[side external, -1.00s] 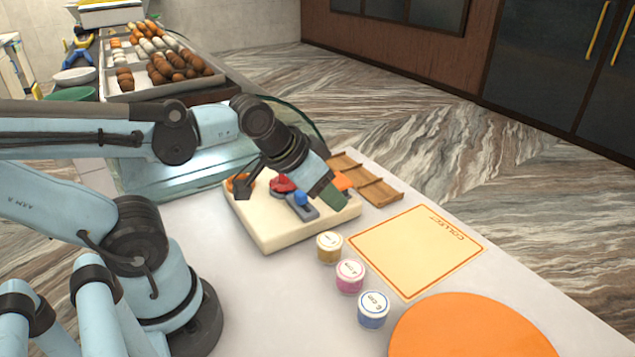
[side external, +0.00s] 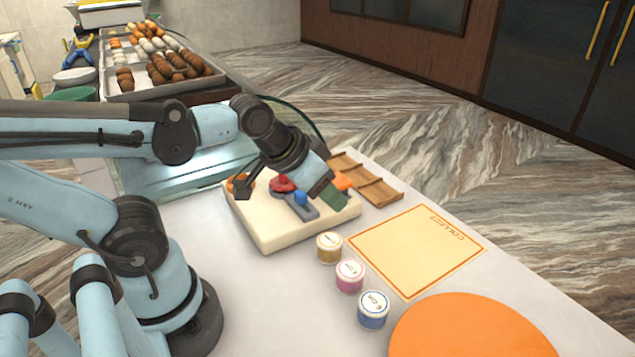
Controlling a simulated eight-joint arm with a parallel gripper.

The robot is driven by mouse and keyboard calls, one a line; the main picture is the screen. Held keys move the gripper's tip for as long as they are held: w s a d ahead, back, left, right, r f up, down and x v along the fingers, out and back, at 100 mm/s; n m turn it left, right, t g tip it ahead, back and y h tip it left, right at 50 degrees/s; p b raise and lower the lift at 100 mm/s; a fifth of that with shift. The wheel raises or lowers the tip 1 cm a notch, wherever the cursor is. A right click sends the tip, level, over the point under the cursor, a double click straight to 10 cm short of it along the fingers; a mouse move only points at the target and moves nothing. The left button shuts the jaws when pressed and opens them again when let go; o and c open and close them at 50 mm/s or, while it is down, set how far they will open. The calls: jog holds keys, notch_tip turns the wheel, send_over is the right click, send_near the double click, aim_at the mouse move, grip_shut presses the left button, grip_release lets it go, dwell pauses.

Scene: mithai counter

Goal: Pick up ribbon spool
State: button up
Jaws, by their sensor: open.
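Three small spools stand in a row on the white counter in the side external view. One has a gold band (side external: 329,248), one a pink band (side external: 349,277) and one a blue band (side external: 373,311). Each has a white labelled top; the labels are too small to read surely. My gripper (side external: 290,196) is open, over a cream board (side external: 275,238) behind the spools and apart from them. Red, blue and orange pieces show on the board below and beside the fingers. My gripper hides part of the board.
A cream mat marked COLLECT (side external: 415,251) lies right of the spools, with an orange disc (side external: 465,332) in front. A brown wooden rack (side external: 378,191) lies behind the board. Trays of sweets (side external: 200,84) stand at the back left.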

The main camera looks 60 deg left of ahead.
aim_at(328, 241)
jog(key=o, duration=0.4)
jog(key=shift+w+f+n+g, duration=0.2)
jog(key=shift+f+n+g, duration=0.55)
jog(key=shift+f+g, duration=1.15)
jog(key=shift+w+f+n+g, duration=0.2)
jog(key=shift+f+n+g, duration=0.55)
jog(key=shift+f+g, duration=1.1)
jog(key=shift+w+a+f, duration=0.1)
jog(key=shift+f, duration=1.25)
jog(key=shift+w+a+f, duration=0.1)
jog(key=shift+f, duration=1.25)
